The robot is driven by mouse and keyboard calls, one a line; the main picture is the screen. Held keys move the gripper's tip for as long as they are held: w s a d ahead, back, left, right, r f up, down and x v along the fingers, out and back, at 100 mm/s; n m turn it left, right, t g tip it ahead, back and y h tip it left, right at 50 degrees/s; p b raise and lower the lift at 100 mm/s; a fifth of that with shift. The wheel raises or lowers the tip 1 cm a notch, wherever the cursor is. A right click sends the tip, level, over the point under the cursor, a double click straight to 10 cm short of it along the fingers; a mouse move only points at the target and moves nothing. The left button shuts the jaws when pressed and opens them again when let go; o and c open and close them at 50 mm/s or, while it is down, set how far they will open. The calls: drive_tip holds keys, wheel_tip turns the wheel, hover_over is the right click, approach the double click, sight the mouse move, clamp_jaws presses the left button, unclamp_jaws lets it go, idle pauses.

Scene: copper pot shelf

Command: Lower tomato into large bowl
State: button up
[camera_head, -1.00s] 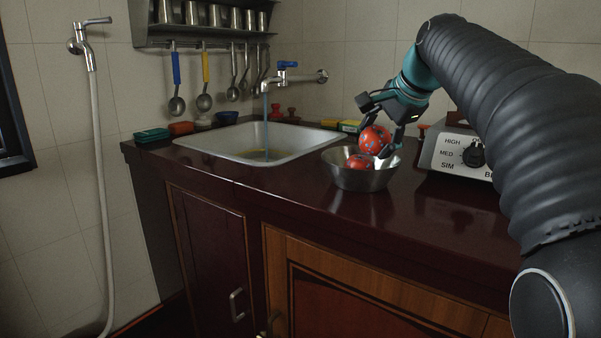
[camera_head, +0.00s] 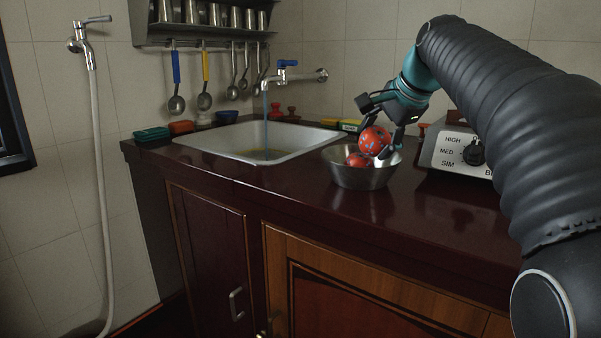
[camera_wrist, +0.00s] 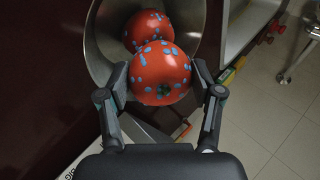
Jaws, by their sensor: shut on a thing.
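A red tomato with blue-grey spots (camera_head: 374,141) is held between the fingers of my gripper (camera_head: 381,146), at the rim level of the metal bowl (camera_head: 362,178). In the wrist view the held tomato (camera_wrist: 160,74) sits between both fingertips of my gripper (camera_wrist: 161,85). A second red spotted tomato (camera_head: 357,160) lies inside the bowl, and it also shows in the wrist view (camera_wrist: 146,27) behind the held one. The bowl (camera_wrist: 100,40) stands on the dark red counter. I cannot tell whether the two tomatoes touch.
A white sink (camera_head: 232,156) with a running tap (camera_head: 285,72) lies left of the bowl. A control box with a knob (camera_head: 458,152) stands to the right. Utensils (camera_head: 204,90) hang on the back wall. The counter front (camera_head: 400,225) is clear.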

drive_tip(key=shift+f+b, duration=0.3)
drive_tip(key=shift+f, duration=0.15)
idle(0.4)
drive_tip(key=o, duration=1.3)
